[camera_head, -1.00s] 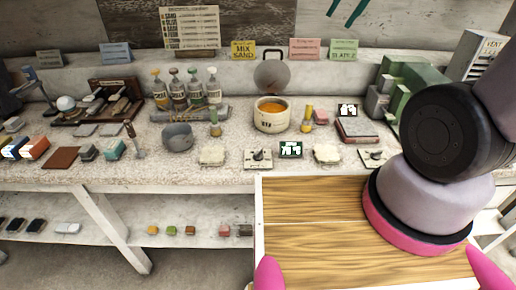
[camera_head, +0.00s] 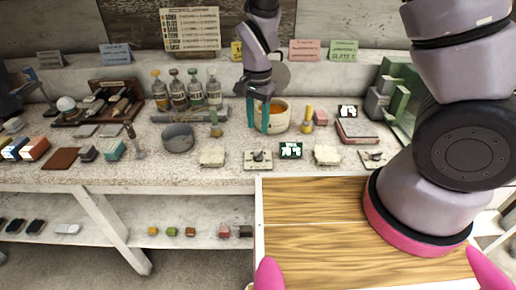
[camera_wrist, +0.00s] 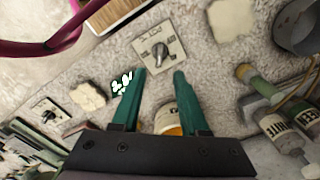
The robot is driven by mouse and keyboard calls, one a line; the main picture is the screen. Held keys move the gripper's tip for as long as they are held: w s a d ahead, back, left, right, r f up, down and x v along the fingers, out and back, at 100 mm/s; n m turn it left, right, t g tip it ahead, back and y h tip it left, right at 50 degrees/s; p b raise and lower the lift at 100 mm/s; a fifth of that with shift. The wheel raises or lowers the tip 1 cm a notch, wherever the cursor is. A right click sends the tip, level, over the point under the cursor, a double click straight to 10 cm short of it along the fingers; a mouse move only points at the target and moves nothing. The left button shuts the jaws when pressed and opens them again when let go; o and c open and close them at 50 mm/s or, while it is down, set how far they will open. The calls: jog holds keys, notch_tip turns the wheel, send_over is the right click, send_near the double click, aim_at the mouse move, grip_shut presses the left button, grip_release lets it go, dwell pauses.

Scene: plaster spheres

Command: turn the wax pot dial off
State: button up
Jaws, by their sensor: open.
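The cream wax pot (camera_head: 280,121) with orange wax stands at the middle of the bench; my gripper partly hides it. In front of it is a pale plate with a dark dial knob (camera_head: 258,156). The dial also shows in the wrist view (camera_wrist: 160,50), just beyond the fingertips, its label too small to read. A second similar dial (camera_head: 375,155) sits farther right; it also shows in the wrist view (camera_wrist: 49,116). My gripper (camera_head: 258,131) points down, open and empty, above the bench between pot and near dial. Its teal fingers are apart in the wrist view (camera_wrist: 159,74).
A small lit display (camera_head: 290,150) stands right of the near dial. Pale lumps (camera_head: 212,157) (camera_head: 327,155) flank the dial and display. Several labelled bottles (camera_head: 196,90) stand behind.

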aim_at(258, 152)
notch_tip(258, 152, down, 10)
jog(key=shift+r, duration=0.1)
dwell(0.4)
grip_shut()
